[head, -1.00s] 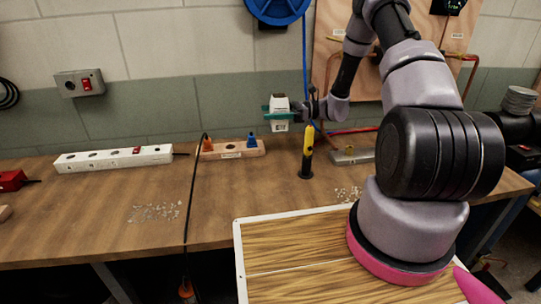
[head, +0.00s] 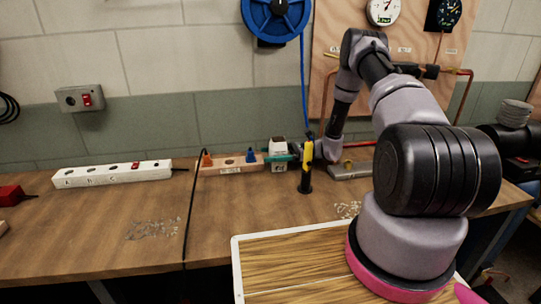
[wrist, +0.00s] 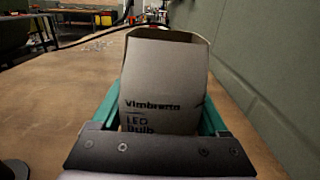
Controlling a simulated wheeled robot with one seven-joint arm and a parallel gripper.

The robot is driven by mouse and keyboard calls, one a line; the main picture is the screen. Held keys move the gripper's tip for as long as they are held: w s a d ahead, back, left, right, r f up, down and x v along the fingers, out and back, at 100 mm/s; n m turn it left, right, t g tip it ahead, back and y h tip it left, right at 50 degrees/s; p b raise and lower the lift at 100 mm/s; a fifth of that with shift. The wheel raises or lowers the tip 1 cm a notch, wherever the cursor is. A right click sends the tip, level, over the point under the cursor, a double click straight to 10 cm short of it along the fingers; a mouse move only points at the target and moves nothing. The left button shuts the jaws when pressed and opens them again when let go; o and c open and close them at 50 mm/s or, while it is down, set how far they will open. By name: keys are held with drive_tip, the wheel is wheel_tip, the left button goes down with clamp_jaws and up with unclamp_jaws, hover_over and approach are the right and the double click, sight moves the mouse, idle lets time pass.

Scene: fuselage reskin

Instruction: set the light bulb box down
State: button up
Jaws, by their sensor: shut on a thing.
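The light bulb box (head: 279,149) is small and white-grey with a dark top, upright at the back of the workbench, close to the wall. It is just right of the wooden block with orange and blue pieces. In the wrist view the box (wrist: 163,85) fills the middle, with "LED Bulb" printed on it. My gripper (wrist: 160,118) has green fingers on both sides of the box and is shut on it. In the head view my gripper (head: 293,153) is partly hidden behind the yellow-and-black tool. I cannot tell whether the box's base touches the bench.
A yellow-and-black upright tool (head: 306,165) stands in front of my gripper. The wooden block (head: 232,167) is close on the box's left, and a white power strip (head: 112,174) lies farther left. A black cable (head: 190,215) crosses the bench. The front middle is mostly clear.

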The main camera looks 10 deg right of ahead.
drive_tip(key=shift+f, duration=0.2)
drive_tip(key=o, duration=1.2)
drive_tip(key=shift+o, duration=0.2)
drive_tip(key=shift+d+r, duration=0.1)
drive_tip(key=shift+r, duration=0.1)
drive_tip(key=d, duration=1.1)
drive_tip(key=shift+d, duration=0.4)
